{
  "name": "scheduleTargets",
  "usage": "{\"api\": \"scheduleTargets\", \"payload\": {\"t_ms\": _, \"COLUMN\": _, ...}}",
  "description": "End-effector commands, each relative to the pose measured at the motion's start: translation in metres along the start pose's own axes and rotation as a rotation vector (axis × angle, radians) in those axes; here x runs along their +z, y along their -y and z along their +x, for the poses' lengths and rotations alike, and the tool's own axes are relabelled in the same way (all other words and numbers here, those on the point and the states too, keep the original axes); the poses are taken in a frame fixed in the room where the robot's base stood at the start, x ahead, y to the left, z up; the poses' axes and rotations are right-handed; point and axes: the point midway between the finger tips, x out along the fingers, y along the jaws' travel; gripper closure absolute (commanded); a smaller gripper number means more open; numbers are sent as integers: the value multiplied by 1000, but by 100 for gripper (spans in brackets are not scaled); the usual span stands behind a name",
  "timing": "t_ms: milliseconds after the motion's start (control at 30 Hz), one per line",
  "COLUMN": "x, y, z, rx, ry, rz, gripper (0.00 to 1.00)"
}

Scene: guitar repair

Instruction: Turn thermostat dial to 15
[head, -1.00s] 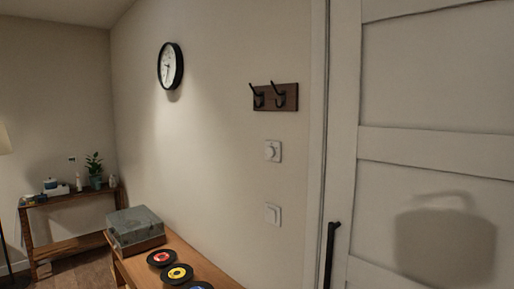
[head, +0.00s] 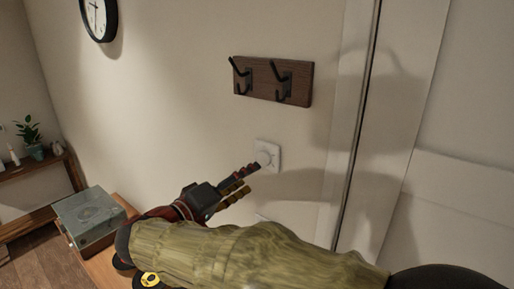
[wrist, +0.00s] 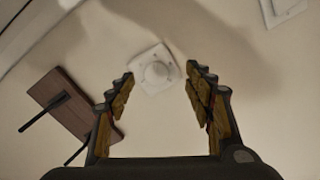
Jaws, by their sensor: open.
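The thermostat dial (head: 265,157) is a round white knob on a square white plate on the wall, below the coat hooks. In the wrist view the dial (wrist: 157,74) lies ahead, between and beyond the two fingertips. My gripper (head: 246,178) is close to the plate, at its lower left in the head view. Its fingers are open and empty, and it appears apart from the dial. In the wrist view my gripper (wrist: 160,80) frames the plate on both sides. The dial's markings are too small to read.
A dark wooden coat rack (head: 272,81) with two black hooks is fixed above the dial. A white wall switch (wrist: 284,8) shows in the wrist view. A door frame (head: 358,110) stands to the right. A grey case (head: 90,216) and records (head: 150,279) lie below left.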

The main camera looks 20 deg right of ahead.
Motion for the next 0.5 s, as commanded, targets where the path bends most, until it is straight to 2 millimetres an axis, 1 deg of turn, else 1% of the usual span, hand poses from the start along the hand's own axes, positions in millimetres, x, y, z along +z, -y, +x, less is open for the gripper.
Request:
{"api": "scheduleTargets", "payload": {"t_ms": 33, "x": -11, "y": -3, "z": -5, "rx": 18, "ry": -24, "rz": 9, "gripper": 48}}
{"api": "scheduleTargets", "payload": {"t_ms": 100, "x": -18, "y": -4, "z": -6, "rx": 33, "ry": -41, "rz": 19, "gripper": 48}}
{"api": "scheduleTargets", "payload": {"t_ms": 167, "x": -20, "y": -4, "z": -2, "rx": 39, "ry": -46, "rz": 23, "gripper": 48}}
{"api": "scheduleTargets", "payload": {"t_ms": 500, "x": -20, "y": -6, "z": 49, "rx": 38, "ry": -43, "rz": 22, "gripper": 48}}
